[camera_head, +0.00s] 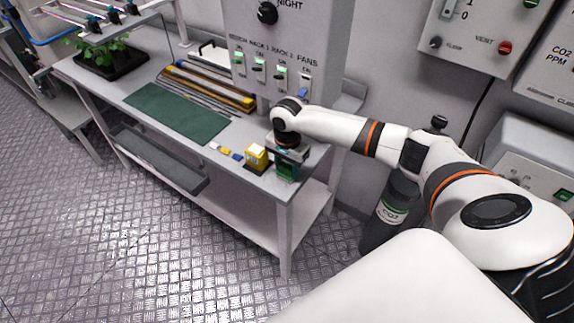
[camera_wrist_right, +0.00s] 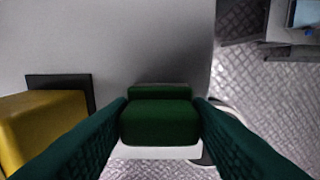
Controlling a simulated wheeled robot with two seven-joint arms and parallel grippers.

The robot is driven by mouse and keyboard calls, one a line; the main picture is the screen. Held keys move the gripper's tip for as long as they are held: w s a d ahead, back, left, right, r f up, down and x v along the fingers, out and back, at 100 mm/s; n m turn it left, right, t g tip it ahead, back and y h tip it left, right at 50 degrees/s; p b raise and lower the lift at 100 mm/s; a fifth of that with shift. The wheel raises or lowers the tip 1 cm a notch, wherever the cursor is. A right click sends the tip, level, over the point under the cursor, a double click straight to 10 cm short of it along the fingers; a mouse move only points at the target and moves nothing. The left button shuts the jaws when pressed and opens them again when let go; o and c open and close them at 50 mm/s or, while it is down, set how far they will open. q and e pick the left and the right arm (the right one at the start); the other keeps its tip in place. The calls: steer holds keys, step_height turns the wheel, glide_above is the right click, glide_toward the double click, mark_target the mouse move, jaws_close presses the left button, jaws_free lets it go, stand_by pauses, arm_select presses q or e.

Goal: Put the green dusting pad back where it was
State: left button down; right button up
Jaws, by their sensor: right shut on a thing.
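The green dusting pad (camera_wrist_right: 158,122) sits between the two fingertips of my right gripper (camera_wrist_right: 160,128) in the right wrist view. It is a dark green block with a pale edge along its near side. My right gripper (camera_head: 286,168) is shut on it and points down at the right front end of the bench (camera_head: 232,143). In the head view the pad is mostly hidden by the gripper. I cannot tell whether the pad touches the bench top. My left gripper is not in view.
A yellow box (camera_head: 257,156) stands close to the left of my right gripper; it also shows in the wrist view (camera_wrist_right: 40,128). A green mat (camera_head: 178,113) lies further left, with small coloured items between. A control cabinet (camera_head: 285,50) stands behind. The bench edge is close by.

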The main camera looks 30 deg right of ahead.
mark_target(287, 166)
steer(key=o, duration=0.9)
step_height(287, 166, up, 12)
steer(key=shift+r+b, duration=0.1)
steer(key=shift+b, duration=0.7)
